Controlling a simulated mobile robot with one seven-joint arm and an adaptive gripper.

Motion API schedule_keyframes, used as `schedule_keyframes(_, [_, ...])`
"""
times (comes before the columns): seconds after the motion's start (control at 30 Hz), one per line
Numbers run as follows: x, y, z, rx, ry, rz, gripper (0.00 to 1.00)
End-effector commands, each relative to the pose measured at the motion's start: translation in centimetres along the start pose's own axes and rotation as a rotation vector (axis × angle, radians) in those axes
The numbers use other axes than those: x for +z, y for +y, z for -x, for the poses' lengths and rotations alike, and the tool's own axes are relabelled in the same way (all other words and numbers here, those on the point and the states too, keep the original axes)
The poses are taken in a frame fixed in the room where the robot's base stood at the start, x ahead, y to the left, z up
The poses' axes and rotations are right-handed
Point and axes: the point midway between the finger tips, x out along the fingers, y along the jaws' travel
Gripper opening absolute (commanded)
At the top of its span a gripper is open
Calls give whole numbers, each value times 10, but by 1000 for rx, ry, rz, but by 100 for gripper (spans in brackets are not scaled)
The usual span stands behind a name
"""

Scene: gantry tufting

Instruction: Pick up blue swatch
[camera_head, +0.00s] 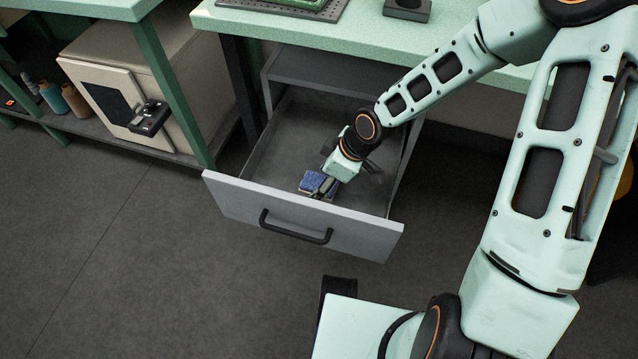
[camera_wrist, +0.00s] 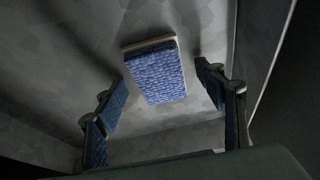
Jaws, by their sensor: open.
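The blue swatch (camera_head: 312,182) is a small textured blue rectangle with a pale edge. It lies inside the open grey drawer (camera_head: 260,194), near the drawer front. It also shows in the wrist view (camera_wrist: 154,72), above and between the fingers. My gripper (camera_head: 325,187) reaches down into the drawer right at the swatch and partly covers it in the head view. In the wrist view my gripper (camera_wrist: 165,98) is open, with one blue-padded finger on each side and a gap to the swatch.
The drawer's front panel with its black handle (camera_head: 296,229) stands close to my gripper. The drawer's side walls rise around it. A green worktop (camera_head: 330,35) overhangs the back of the drawer. A beige cabinet (camera_head: 150,68) stands on a low shelf at left. The rest of the drawer floor looks bare.

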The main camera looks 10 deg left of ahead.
Motion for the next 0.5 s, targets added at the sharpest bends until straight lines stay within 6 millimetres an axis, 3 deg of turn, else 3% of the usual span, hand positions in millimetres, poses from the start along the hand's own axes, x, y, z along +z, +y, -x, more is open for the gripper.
schedule_keyframes(0.4, [1, 0, -2, 0, 0, 0, 64])
schedule_keyframes(0.5, [1, 0, -2, 0, 0, 0, 53])
